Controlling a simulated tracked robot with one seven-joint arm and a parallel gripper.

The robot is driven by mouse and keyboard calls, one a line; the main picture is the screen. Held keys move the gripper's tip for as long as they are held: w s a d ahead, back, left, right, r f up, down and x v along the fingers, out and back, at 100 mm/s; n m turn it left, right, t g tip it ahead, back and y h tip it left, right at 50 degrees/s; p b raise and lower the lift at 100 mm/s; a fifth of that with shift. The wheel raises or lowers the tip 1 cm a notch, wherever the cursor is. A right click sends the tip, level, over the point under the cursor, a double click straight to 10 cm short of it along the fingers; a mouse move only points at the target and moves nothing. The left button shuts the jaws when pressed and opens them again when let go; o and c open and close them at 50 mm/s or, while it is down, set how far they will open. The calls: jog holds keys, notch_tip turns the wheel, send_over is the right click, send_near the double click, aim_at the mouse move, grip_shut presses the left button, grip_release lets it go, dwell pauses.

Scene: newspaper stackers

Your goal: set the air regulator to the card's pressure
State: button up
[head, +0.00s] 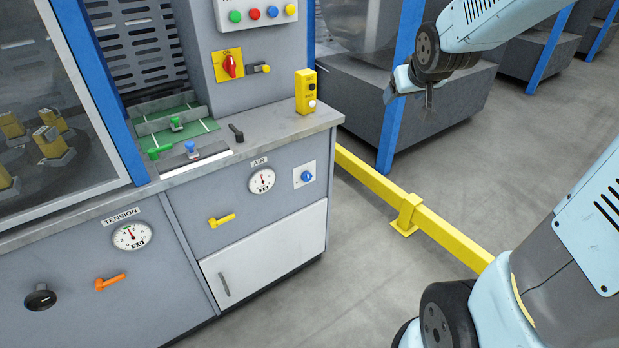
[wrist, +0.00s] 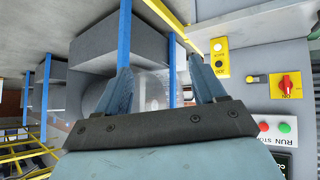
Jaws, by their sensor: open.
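The AIR gauge (head: 262,180), a round white dial, sits on the grey cabinet front in the head view. To its right is a blue knob (head: 306,176) on a pale plate, which I take for the regulator. I cannot make out a pressure card; a white strip (head: 195,161) lies on the worktop edge with no legible text. My gripper (head: 408,96) is open and empty, up and to the right of the knob, apart from the cabinet. Its two spread fingers also show in the wrist view (wrist: 163,82).
A yellow button box (head: 306,92) stands on the worktop corner above the knob. A yellow lever (head: 222,220) sticks out below the gauge. A yellow floor rail (head: 375,184) and blue post (head: 400,90) stand right of the cabinet.

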jog(key=w+a+f+n+t+y, duration=0.1)
jog(key=w+a+f+n+t, duration=0.15)
jog(key=w+f, duration=0.8)
jog(key=n+t+y, duration=0.2)
jog(key=t+y, duration=0.2)
jog(key=y, duration=0.5)
send_near(308, 179)
jog(key=shift+g, duration=0.25)
jog(key=x, duration=0.9)
jog(key=shift+w+d+r, duration=0.1)
jog(key=shift+d+r, duration=0.05)
jog(key=shift+r, duration=0.05)
jog(key=c, duration=1.1)
jog(key=shift+o, duration=0.2)
